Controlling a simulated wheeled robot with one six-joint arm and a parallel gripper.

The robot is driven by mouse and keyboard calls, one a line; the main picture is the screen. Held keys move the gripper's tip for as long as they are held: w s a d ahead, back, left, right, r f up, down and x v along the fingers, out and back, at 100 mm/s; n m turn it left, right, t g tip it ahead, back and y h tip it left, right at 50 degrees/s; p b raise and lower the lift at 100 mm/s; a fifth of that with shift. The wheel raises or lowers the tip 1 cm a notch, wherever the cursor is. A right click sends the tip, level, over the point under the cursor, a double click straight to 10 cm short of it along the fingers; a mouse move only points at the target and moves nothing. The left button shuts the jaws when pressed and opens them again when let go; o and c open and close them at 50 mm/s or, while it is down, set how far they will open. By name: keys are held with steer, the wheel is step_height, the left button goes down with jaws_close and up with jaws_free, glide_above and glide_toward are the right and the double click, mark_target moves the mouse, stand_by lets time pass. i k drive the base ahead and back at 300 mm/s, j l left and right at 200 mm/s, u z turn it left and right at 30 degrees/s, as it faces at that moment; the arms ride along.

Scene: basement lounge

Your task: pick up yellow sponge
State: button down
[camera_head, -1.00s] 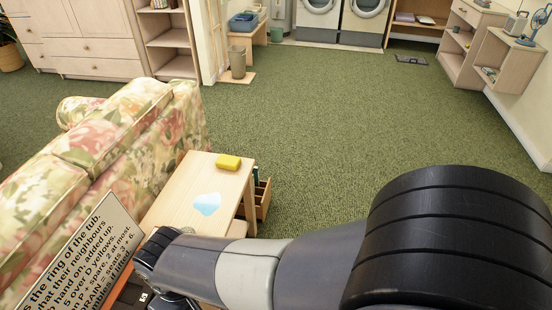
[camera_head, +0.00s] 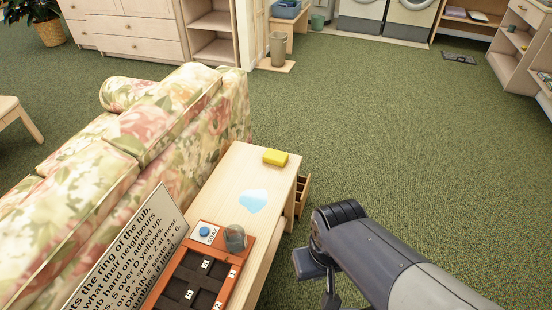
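The yellow sponge (camera_head: 276,157) lies flat near the far end of a narrow light-wood table (camera_head: 228,183) behind the sofa. Its top and near side show clearly, and nothing covers it. My arm comes in from the lower right, and my gripper (camera_head: 330,296) hangs at the bottom edge, to the right of the table and well apart from the sponge. Only part of the gripper shows, and the fingertips are cut off or too unclear to tell open from shut.
A pale blue patch (camera_head: 253,201), a grey cup (camera_head: 235,238), a red-brown puzzle tray (camera_head: 245,262) and a lettered sign (camera_head: 136,256) are on the table. An open drawer (camera_head: 302,194) juts from its right side. A floral sofa (camera_head: 165,130) stands left. Green carpet (camera_head: 400,150) is clear to the right.

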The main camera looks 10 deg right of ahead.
mark_target(275, 158)
steer(key=i+l+u, duration=0.15)
steer(key=i+l, duration=0.45)
steer(key=i+l+u, duration=0.15)
steer(key=i+l, duration=0.35)
steer(key=l, duration=0.15)
